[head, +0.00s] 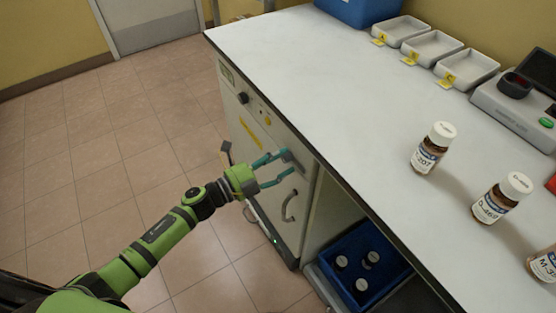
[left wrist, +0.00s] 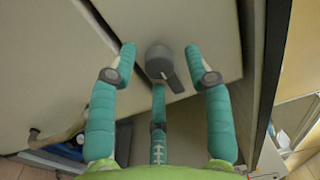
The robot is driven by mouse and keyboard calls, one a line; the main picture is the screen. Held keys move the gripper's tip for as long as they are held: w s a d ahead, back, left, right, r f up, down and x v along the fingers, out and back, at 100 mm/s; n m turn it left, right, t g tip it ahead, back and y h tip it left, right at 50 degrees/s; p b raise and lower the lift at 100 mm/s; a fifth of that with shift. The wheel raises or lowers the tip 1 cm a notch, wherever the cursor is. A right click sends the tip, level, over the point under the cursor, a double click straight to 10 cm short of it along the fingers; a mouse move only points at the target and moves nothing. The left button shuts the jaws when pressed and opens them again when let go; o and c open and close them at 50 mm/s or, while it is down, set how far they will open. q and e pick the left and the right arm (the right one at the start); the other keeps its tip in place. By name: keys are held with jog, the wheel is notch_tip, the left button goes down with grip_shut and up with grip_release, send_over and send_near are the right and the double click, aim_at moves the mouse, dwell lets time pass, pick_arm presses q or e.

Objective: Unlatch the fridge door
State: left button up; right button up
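The fridge (head: 248,122) is built in under the left end of the white counter, and its door looks closed. A grey latch (head: 292,160) sits on the door's upper right part, above a curved handle (head: 289,205). My left gripper (head: 281,163) is in front of the latch with its teal fingers spread. In the left wrist view the latch (left wrist: 160,63) has a round hub and a short lever slanting down to the right. It lies between the open fingertips, with a gap on both sides. The third finger is below it, and contact there is unclear. My right gripper is not in view.
The counter (head: 300,75) overhangs the fridge. Brown bottles (head: 432,148) and white trays (head: 432,47) stand on it. An open bay right of the fridge holds a blue crate (head: 325,273) with bottles. The tiled floor (head: 110,160) left of the fridge is clear.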

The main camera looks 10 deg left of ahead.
pick_arm(q)
jog(key=shift+a, duration=0.1)
jog(key=v, duration=1.2)
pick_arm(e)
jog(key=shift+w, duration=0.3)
